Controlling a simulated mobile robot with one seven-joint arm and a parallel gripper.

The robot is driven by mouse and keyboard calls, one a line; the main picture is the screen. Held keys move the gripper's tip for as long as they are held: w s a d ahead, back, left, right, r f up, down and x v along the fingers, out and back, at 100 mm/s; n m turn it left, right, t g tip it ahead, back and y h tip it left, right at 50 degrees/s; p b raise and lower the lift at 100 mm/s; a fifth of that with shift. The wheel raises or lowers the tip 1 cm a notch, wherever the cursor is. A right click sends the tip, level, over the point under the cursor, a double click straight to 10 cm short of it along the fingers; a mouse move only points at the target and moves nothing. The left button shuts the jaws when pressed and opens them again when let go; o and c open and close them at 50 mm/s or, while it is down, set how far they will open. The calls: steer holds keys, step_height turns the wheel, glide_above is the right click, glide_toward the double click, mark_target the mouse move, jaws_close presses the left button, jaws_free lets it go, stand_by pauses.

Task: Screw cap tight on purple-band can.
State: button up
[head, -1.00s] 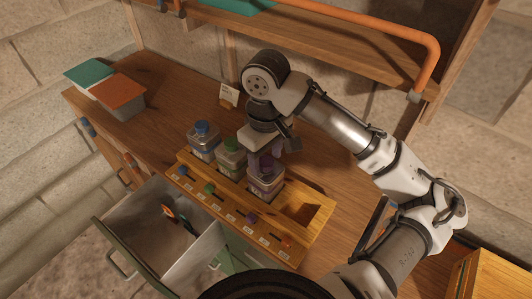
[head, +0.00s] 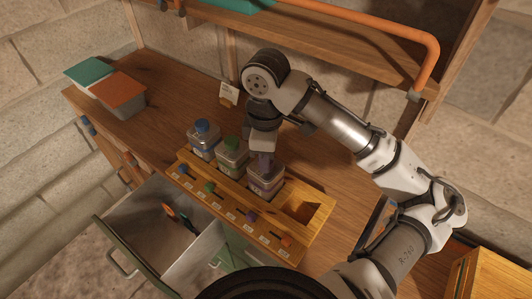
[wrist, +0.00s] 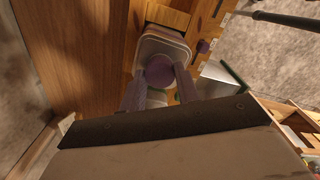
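The purple-band can (head: 266,182) stands upright in a slot of the wooden rack (head: 225,199), right of the other cans. Its purple cap (wrist: 160,71) sits on top of the can in the wrist view. My gripper (head: 263,160) points straight down over this can. In the wrist view my two fingers (wrist: 160,80) lie on either side of the cap and appear to touch it. The thread is hidden under the cap, so I cannot tell how tight it is.
A blue-capped can (head: 203,139) and a green-capped can (head: 232,155) stand to the left in the rack. The right slot (head: 303,206) is empty. An open drawer (head: 150,222) holds tools. Orange (head: 119,90) and teal (head: 90,70) boxes stand back left.

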steer(key=shift+c, duration=1.2)
steer(key=o, duration=0.4)
steer(key=c, duration=0.5)
steer(key=shift+r+m+p, duration=0.1)
steer(key=shift+m+p, duration=0.35)
steer(key=shift+m, duration=0.05)
steer(key=shift+c, duration=0.2)
steer(key=m, duration=0.3)
steer(key=shift+m, duration=0.3)
steer(key=m, duration=1.5)
